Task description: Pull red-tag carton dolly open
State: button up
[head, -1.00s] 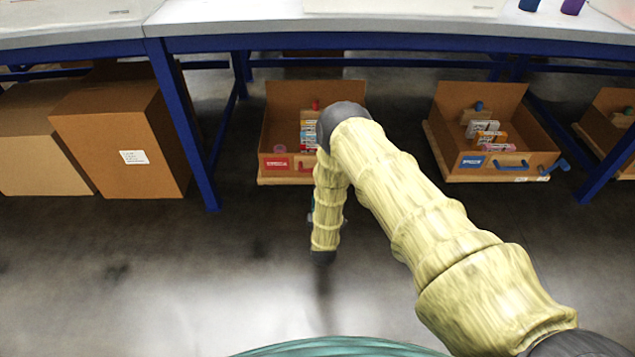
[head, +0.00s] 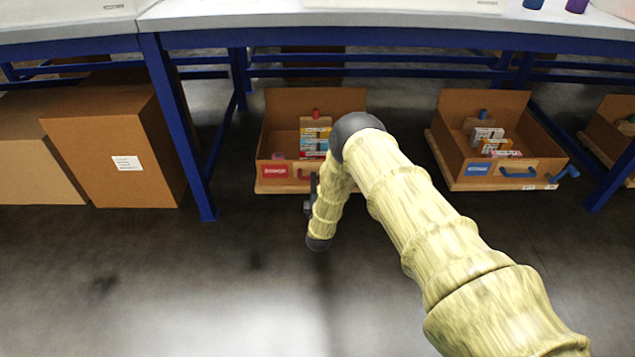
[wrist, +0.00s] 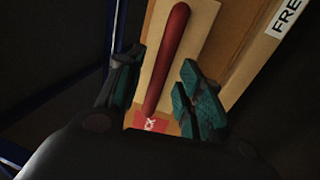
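The red-tag carton dolly (head: 272,186) stands under the table, left of centre in the head view. Its open carton has a red tag (head: 275,172) on the front and a red handle (head: 304,174) beside it, partly hidden by my arm. In the wrist view the red handle (wrist: 166,62) runs lengthwise between the two teal-padded fingers of my gripper (wrist: 160,65). The fingers are spread, with a visible gap on each side of the handle. In the head view my gripper is mostly hidden by my arm, just in front of the carton.
A blue-tag carton dolly (head: 493,182) stands to the right, with another carton at the right edge. Large closed boxes (head: 118,150) stand at left. A blue table leg (head: 180,130) lies between them and the red-tag dolly. The floor in front is clear.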

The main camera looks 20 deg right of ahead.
jog(key=shift+b+x, duration=0.4)
jog(key=shift+x, duration=0.85)
grip_shut()
